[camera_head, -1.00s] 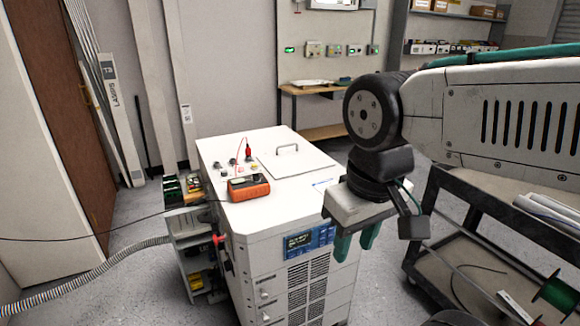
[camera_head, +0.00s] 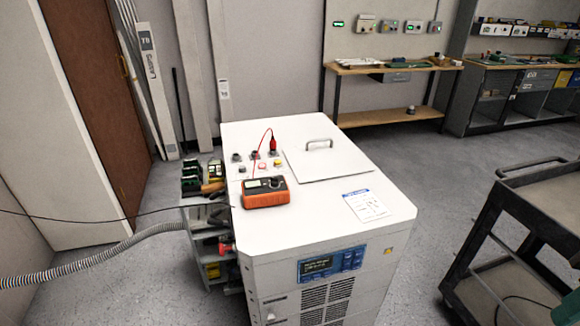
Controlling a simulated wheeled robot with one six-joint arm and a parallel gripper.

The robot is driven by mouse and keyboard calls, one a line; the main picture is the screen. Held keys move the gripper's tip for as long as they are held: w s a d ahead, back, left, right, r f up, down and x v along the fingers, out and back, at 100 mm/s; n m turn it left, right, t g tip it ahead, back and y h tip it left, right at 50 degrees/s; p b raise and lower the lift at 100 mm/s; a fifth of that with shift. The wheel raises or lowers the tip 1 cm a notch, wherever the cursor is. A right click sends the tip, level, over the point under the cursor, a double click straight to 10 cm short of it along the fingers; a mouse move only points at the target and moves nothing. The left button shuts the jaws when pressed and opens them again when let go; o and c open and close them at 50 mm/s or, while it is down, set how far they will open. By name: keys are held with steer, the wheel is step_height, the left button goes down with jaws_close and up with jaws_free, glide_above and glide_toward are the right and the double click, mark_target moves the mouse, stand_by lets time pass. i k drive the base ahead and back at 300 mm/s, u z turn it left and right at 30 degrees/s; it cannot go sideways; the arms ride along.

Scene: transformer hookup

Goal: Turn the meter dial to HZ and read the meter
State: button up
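An orange and dark meter (camera_head: 265,192) lies on the white top of the transformer cabinet (camera_head: 330,220), near its left edge. Its small screen and dark dial face up, but the dial's setting and any reading are too small to tell. A red lead with a red clip (camera_head: 273,142) rises behind the meter by the terminals, and a black lead runs off to the left. My gripper is not in view.
Terminals (camera_head: 237,157) and a lid with a handle (camera_head: 320,144) are on the cabinet top. A black cart (camera_head: 520,220) stands at right. A shelf unit (camera_head: 200,230) and striped hose (camera_head: 90,275) are at left. Open floor lies between cabinet and cart.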

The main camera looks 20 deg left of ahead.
mark_target(274, 181)
steer(key=i, duration=0.6)
steer(key=u, duration=2.15)
steer(key=i, duration=0.5)
steer(key=z, duration=0.05)
